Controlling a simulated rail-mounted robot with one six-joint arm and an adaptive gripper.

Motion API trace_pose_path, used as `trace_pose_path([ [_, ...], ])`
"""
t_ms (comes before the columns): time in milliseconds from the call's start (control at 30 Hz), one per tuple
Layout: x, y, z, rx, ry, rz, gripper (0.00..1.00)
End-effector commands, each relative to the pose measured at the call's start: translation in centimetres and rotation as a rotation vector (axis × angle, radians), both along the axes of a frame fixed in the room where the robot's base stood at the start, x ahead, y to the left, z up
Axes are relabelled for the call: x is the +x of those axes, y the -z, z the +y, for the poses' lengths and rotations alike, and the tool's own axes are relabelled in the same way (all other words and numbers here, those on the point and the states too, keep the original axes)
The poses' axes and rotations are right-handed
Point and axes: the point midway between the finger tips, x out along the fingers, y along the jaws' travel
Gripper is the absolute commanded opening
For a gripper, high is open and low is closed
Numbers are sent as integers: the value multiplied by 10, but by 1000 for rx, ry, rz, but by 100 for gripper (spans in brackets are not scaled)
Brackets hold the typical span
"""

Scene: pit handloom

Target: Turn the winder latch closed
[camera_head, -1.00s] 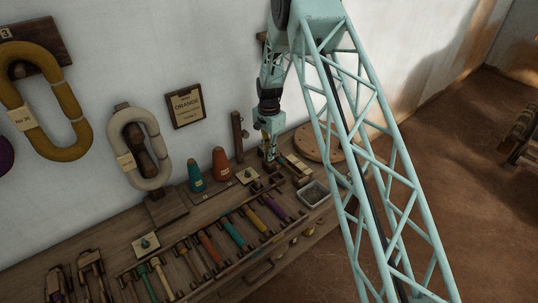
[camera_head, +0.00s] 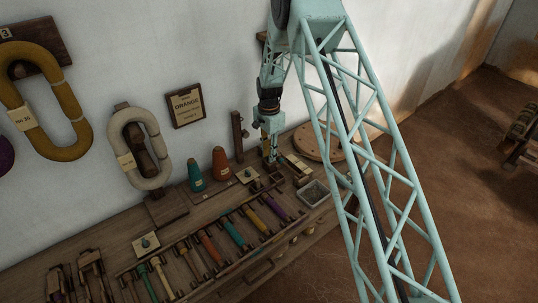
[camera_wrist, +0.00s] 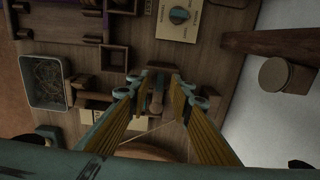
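My gripper (camera_head: 269,158) points down over the right part of the bench, near the wall. In the wrist view its two yellow-sided fingers (camera_wrist: 158,84) stand apart. A small dark wooden piece (camera_wrist: 157,92), seemingly the winder latch, lies in the gap between the fingertips. I see space on both sides of it, but cannot tell whether either finger touches it. In the head view the gripper hides this piece. Its exact turn angle is hard to tell.
A grey tray of thread scraps (camera_wrist: 45,80) stands close by; it also shows in the head view (camera_head: 313,193). A pale plate with a teal knob (camera_wrist: 179,16) and a wooden peg (camera_wrist: 285,75) are near. An orange cone (camera_head: 221,163) and teal cone (camera_head: 196,174) stand left of the gripper.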

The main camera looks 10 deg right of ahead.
Motion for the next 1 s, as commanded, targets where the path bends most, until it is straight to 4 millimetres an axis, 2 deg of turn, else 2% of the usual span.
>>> trace_pose_path([
  [267, 0, -1, 0, 0, -1, 1, 20],
  [467, 0, -8, 0, 0, -1, 0, 20],
  [667, 0, -26, 0, 0, -1, -1, 20],
  [1000, 0, -73, 0, 0, 0, -1, 20],
])
